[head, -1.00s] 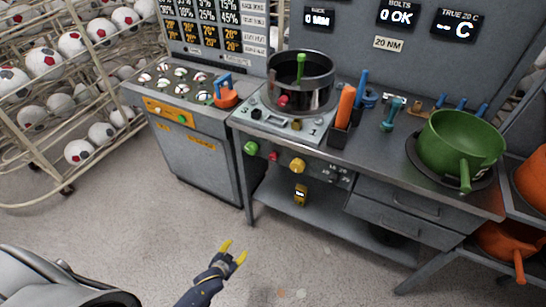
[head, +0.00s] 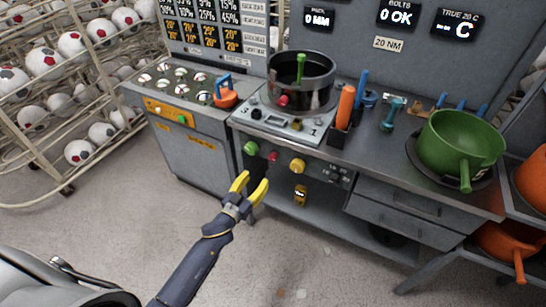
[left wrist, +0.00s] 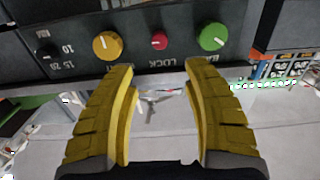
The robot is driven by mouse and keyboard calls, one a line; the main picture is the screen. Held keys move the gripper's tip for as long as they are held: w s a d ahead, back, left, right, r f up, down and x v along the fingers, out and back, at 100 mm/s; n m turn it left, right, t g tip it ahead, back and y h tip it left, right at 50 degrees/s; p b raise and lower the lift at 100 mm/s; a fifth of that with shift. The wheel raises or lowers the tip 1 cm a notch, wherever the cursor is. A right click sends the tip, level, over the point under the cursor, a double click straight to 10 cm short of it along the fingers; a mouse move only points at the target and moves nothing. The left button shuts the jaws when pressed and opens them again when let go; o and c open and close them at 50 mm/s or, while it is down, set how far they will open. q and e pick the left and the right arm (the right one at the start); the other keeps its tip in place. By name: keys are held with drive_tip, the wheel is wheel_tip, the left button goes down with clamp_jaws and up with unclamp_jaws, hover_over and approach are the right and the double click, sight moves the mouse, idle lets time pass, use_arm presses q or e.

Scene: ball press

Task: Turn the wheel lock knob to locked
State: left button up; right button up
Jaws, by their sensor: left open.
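The press bench front carries a green knob (head: 250,148), a small red knob (head: 272,156) and a larger yellow knob (head: 297,166). The left wrist view shows the yellow knob (left wrist: 106,45), red knob (left wrist: 159,41) and green knob (left wrist: 212,37) upside down, with "LOCK" lettering near the red one. I cannot tell for sure which is the wheel lock knob, nor its setting. My left gripper (head: 254,180) is open and empty, its yellow fingers apart just in front of and below the panel, touching no knob. My right gripper is out of view.
A black pot (head: 318,78) stands on the press above the panel, and a green pan (head: 455,150) is at the right. Drawers (head: 400,208) are right of the knobs. A ball rack (head: 40,100) is at the left. The floor in front is clear.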

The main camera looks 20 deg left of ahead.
sight(272, 158)
use_arm(q)
drive_tip(key=w+d, duration=0.1)
drive_tip(key=w, duration=0.8)
drive_tip(key=w+d, duration=0.1)
drive_tip(key=w, duration=0.3)
drive_tip(key=shift+w+d, duration=0.35)
drive_tip(key=shift+w, duration=0.05)
drive_tip(key=shift+c, duration=0.3)
clamp_jaws()
